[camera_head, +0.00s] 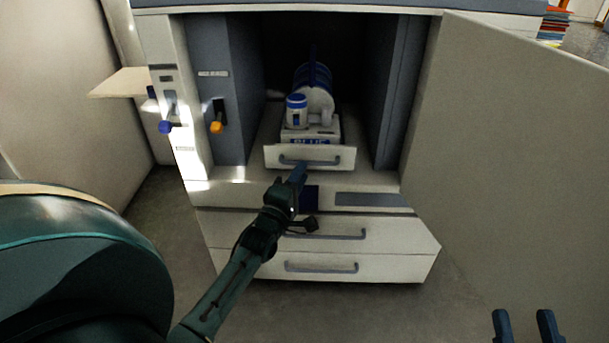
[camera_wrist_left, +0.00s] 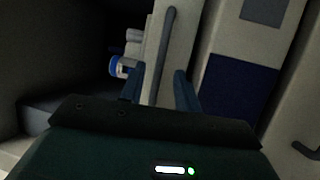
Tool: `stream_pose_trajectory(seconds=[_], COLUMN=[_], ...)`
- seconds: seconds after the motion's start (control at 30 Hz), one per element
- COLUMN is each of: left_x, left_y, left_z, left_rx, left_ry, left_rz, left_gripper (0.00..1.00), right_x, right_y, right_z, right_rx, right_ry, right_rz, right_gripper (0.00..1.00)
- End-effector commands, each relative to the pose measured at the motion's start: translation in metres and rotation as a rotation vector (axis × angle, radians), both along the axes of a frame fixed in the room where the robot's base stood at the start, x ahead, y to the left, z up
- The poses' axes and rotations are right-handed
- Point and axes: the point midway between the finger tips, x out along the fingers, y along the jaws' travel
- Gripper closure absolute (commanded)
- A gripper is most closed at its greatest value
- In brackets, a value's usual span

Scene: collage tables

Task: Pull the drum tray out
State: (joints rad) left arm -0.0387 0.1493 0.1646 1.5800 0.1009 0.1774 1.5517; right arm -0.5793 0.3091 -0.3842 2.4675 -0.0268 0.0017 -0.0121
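The drum tray (camera_head: 345,157) is a pale drawer front with a grey handle (camera_head: 310,162), inside the open cabinet. It carries a blue-and-white drum (camera_head: 318,98) and sits a little forward of the dark bay. In the left wrist view the tray handle (camera_wrist_left: 166,50) runs lengthwise between my finger lines. My left gripper (camera_head: 299,172) is at the tray front, just below the handle. Its fingers (camera_wrist_left: 160,85) are apart, one either side of the handle's line; contact cannot be told. My right gripper (camera_head: 525,320) is open and empty at the lower right, far from the tray.
A blue-capped white bottle (camera_head: 297,112) stands on the tray by the drum. The large open door (camera_head: 500,150) bounds the right side. Blue (camera_head: 165,127) and orange (camera_head: 216,127) knobs are on the left. Two lower drawers (camera_head: 390,232) are below. Floor is clear in front.

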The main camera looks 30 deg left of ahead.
Motion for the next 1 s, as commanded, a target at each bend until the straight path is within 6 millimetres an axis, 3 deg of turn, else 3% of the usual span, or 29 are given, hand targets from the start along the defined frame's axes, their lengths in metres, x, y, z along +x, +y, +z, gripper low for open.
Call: stream_pose_trajectory(seconds=[0.2, 0.53, 0.93, 1.0], left_x=[0.022, 0.025, 0.025, 0.025], left_y=[0.003, 0.004, 0.004, 0.004], left_z=[0.003, 0.004, 0.004, 0.004], left_rx=[0.001, 0.001, 0.001, 0.001], left_ry=[0.0, 0.001, 0.0, 0.0], left_rz=[-0.001, -0.001, -0.001, -0.001], left_gripper=[0.67, 0.67, 0.99, 1.0], right_x=[0.004, 0.006, 0.005, 0.005], right_y=[-0.001, -0.002, -0.002, -0.002], right_z=[0.01, 0.016, 0.014, 0.014], right_rx=[-0.006, -0.006, -0.008, -0.009], right_ry=[-0.079, -0.106, -0.1, -0.098], right_rz=[0.002, 0.002, 0.002, 0.001], right_gripper=[0.64, 0.64, 0.64, 0.64])
